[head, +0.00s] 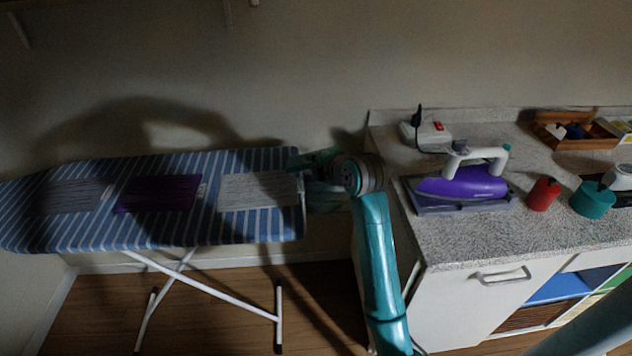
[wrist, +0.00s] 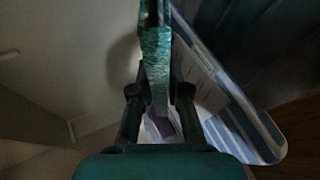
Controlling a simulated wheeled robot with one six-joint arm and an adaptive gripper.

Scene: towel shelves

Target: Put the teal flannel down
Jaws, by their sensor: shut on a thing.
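My gripper (wrist: 158,95) is shut on the teal flannel (wrist: 155,60), which stands as a narrow upright strip between the fingers in the wrist view. In the head view my gripper (head: 308,160) is at the right end of the ironing board (head: 120,235), and the flannel is hard to tell from the teal arm. The blue and white striped board also shows beyond the fingers in the wrist view (wrist: 245,125). On it lie a dark grey cloth (head: 75,195), a purple cloth (head: 158,193) and a light grey cloth (head: 258,190), side by side.
A speckled counter (head: 450,240) stands right of the board. On it are a purple iron (head: 465,187), a red object (head: 543,194), a teal object (head: 593,200) and a wooden tray (head: 580,143). Little bare cover shows between the cloths; the board's left end is clear.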

